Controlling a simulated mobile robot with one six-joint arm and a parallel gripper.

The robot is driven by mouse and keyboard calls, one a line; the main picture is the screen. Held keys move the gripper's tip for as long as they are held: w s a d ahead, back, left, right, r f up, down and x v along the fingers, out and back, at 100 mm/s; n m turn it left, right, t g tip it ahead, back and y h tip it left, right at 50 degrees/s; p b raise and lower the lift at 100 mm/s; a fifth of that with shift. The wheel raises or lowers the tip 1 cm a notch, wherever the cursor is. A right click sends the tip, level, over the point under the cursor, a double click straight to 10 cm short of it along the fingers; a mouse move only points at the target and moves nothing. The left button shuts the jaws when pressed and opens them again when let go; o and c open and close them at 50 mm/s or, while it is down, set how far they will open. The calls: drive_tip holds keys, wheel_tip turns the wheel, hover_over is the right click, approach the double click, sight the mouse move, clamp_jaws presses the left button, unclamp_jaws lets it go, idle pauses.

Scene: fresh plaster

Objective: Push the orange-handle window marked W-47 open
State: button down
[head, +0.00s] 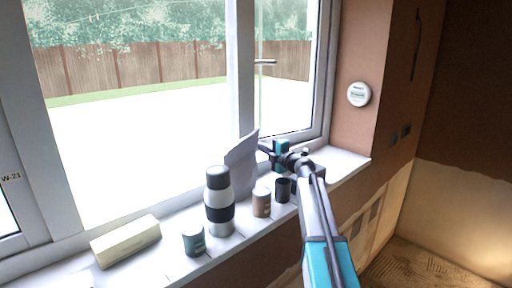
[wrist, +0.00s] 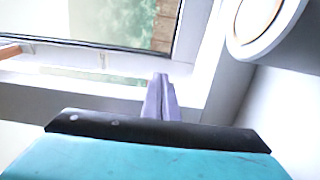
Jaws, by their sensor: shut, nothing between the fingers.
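The right-hand window (head: 328,60) has a white frame and a pale grey lever handle (head: 265,62) on its left side. I see no orange handle and no W-47 mark in the head view. The label W-21 (head: 11,177) is on the frame at far left. My gripper (head: 265,147) is at the lower part of the right-hand window, above the sill; contact cannot be told. In the wrist view the gripper fingers (wrist: 160,92) are together and empty, with window frame and glass beyond. Whether the window stands ajar is unclear.
The white sill (head: 345,165) holds a flask (head: 219,195), a cream box (head: 125,241), several small cups or tins such as a brown one (head: 261,202), and an upright grey sheet (head: 242,165). A round white device (head: 359,94) is on the right wall.

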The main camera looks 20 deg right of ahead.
drive_tip(key=shift+b+v, duration=0.35)
drive_tip(key=shift+v, duration=1.55)
drive_tip(key=shift+r, duration=0.1)
